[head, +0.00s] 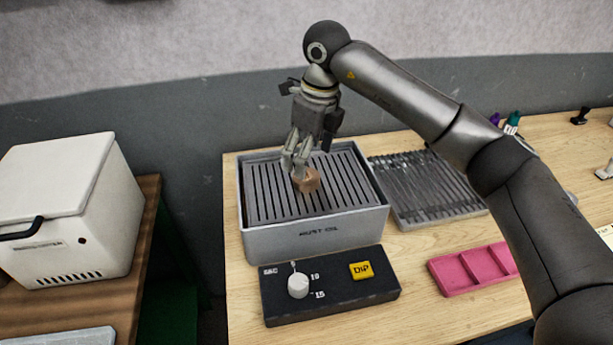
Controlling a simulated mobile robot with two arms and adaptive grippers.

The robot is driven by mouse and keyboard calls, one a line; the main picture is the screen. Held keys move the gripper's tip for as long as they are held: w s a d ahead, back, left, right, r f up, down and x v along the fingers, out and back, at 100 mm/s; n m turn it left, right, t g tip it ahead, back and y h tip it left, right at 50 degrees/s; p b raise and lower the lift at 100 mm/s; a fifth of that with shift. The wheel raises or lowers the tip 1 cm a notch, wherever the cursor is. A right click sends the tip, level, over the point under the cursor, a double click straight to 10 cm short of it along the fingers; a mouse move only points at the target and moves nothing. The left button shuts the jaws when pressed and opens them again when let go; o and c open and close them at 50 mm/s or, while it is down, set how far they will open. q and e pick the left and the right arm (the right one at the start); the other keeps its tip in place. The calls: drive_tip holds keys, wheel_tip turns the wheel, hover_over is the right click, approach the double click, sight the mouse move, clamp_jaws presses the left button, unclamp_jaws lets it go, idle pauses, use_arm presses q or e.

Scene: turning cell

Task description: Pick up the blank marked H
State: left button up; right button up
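A small copper-brown block (309,181) is at the grated top of the grey oil tank, near its middle. I cannot read a letter on it, so I cannot tell whether it is the blank marked H. My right gripper (298,172) comes down from above, with its fingertips at the block's upper left side and overlapping it. I cannot tell whether the fingers are closed on the block or only beside it, or whether the block rests on the slats. My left gripper is out of view.
The grey tank (318,237) stands on a wooden table. A dark control panel (335,305) with a white knob and yellow DIP button is in front. A slatted rack (425,190) and pink tray (465,272) lie right. A white box (70,190) stands left, across a gap.

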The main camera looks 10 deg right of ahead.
sight(307, 175)
wheel_tip(307, 175, down, 5)
drive_tip(key=shift+r+p, duration=0.15)
drive_tip(key=shift+p, duration=1)
drive_tip(key=shift+f, duration=0.3)
drive_tip(key=c, duration=1.3)
